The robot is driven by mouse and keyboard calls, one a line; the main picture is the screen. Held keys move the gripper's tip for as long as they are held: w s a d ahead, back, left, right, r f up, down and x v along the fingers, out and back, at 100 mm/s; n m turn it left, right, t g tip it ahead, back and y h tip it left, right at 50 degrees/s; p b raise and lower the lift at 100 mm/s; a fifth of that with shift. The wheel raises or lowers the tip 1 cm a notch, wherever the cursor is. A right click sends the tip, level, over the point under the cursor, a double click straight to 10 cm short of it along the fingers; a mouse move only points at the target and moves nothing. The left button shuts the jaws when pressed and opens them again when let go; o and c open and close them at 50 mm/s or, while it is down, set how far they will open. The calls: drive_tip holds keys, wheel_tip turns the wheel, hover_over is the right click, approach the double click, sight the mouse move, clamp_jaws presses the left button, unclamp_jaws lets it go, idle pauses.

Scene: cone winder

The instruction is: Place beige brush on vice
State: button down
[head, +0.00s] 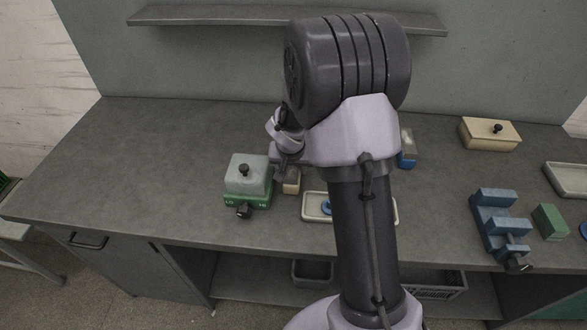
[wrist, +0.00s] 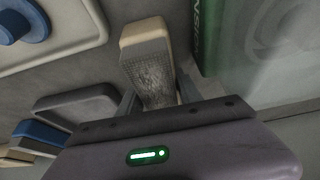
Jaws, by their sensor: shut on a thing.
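The beige brush (wrist: 146,35), a block with a grey bristle face, is between the two fingers of my gripper (wrist: 158,97) in the wrist view. My gripper is shut on it. I cannot tell whether the brush touches the bench. The blue vice (head: 490,222) stands on the bench at the right, well apart from the gripper, with a dark handle at its front.
A cream tray (head: 316,216) with a blue part lies in front, partly behind my arm. A green block (head: 550,221) sits beside the vice.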

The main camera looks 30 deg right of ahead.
drive_tip(key=shift+f, duration=0.1)
drive_tip(key=c, duration=1.2)
unclamp_jaws()
drive_tip(key=shift+f, duration=0.1)
drive_tip(key=shift+c, duration=0.2)
drive_tip(key=shift+o, duration=0.8)
